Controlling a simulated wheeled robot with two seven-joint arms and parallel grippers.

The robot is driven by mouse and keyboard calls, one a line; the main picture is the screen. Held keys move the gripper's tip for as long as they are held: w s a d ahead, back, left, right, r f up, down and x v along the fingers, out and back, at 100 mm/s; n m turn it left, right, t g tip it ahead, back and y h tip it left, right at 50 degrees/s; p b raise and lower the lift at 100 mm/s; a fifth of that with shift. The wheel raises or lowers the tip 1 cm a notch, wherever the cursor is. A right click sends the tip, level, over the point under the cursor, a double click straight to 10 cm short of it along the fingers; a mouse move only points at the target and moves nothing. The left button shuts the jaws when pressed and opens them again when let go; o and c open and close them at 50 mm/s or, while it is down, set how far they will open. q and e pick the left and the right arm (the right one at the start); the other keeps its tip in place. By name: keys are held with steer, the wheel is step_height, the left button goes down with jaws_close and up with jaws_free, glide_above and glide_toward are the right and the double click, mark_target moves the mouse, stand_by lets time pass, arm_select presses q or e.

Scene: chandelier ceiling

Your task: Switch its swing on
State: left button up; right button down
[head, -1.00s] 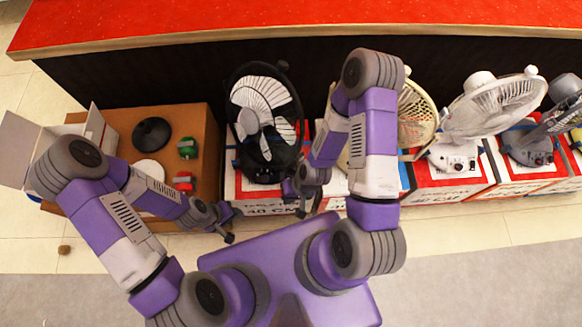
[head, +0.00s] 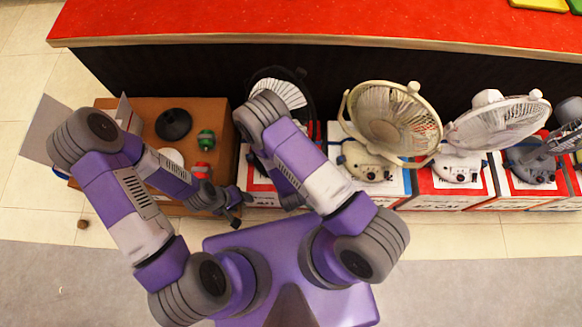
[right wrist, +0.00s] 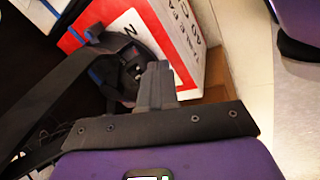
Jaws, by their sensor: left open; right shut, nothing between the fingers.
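The black fan (head: 285,92) stands on a box, second from the left behind the counter front. My right arm covers most of it in the head view. In the right wrist view its dark base (right wrist: 118,72) with small knobs sits on the red and white box, just beyond my right gripper (right wrist: 157,78). That gripper is shut and empty, its tips close to the base; I cannot tell whether they touch it. It is hidden in the head view. My left gripper (head: 239,210) is open and empty, low beside the brown box. I cannot make out the swing switch.
A cream fan (head: 390,122) and a white fan (head: 497,124) stand on boxes to the right, with a grey fan (head: 565,128) beyond. A brown box (head: 150,115) with small items stands at the left. The red counter (head: 320,20) runs behind.

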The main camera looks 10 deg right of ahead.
arm_select(q)
steer(key=shift+r+p, duration=0.45)
steer(key=shift+r, duration=0.4)
arm_select(e)
steer(key=n, duration=0.1)
steer(key=w+r+n+t, duration=0.1)
steer(key=w+n+t, duration=0.1)
steer(key=n, duration=0.1)
steer(key=shift+w+d+r+h, duration=0.15)
steer(key=shift+w+r+h, duration=0.05)
steer(key=shift+r+h, duration=0.1)
steer(key=shift+f, duration=0.1)
steer(key=b+x, duration=0.5)
steer(key=x, duration=0.9)
arm_select(q)
step_height(320, 180, down, 5)
steer(key=shift+f, duration=0.2)
